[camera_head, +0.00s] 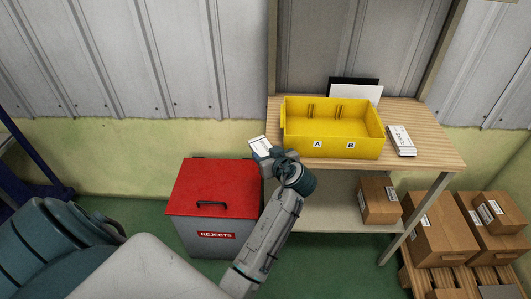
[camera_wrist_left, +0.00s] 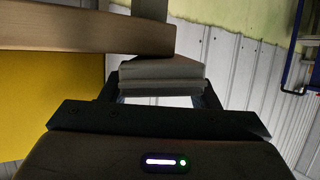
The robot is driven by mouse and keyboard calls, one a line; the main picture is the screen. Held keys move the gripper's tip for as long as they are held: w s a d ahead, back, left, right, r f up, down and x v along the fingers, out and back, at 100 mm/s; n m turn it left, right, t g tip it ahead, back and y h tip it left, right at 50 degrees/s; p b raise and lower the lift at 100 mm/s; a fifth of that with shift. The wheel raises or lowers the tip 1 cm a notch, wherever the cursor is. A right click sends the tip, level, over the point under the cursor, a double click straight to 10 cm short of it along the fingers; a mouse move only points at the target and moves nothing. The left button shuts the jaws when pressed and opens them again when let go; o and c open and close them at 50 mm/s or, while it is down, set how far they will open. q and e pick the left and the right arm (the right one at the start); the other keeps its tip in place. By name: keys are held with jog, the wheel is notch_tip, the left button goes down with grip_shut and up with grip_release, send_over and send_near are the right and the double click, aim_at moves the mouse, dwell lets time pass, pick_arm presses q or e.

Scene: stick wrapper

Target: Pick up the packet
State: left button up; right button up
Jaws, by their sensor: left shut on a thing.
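A white packet with dark print (camera_head: 259,145) is in my left gripper (camera_head: 266,154), just off the left end of the wooden table in the head view. The gripper hides part of the packet in the head view. Several more white packets (camera_head: 402,140) lie stacked on the right of the table. My right gripper is not in view.
A yellow bin (camera_head: 333,147) with A and B labels stands on the wooden table (camera_head: 440,150). A red-lidded REJECTS box (camera_head: 214,183) stands on the floor left of the table. Cardboard boxes (camera_head: 438,232) are at the right. A corrugated wall is behind.

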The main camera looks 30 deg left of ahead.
aim_at(265, 154)
pick_arm(q)
jog(key=shift+a, duration=0.15)
jog(key=shift+f, duration=0.1)
jog(key=shift+c, duration=0.4)
jog(key=shift+r, duration=0.5)
jog(key=shift+r+b, duration=0.35)
jog(key=shift+s+a+r+b, duration=0.15)
jog(key=shift+r+b, duration=0.05)
jog(key=shift+r, duration=0.25)
jog(key=shift+s+a+r+b, duration=0.1)
jog(key=shift+r+b, duration=0.05)
jog(key=shift+r, duration=0.3)
jog(key=s+a+r+b, duration=0.1)
jog(key=s+a+b, duration=0.1)
jog(key=s+a, duration=0.7)
jog(key=shift+s+r+b, duration=0.3)
jog(key=shift+s+b, duration=0.05)
jog(key=shift+s, duration=1.35)
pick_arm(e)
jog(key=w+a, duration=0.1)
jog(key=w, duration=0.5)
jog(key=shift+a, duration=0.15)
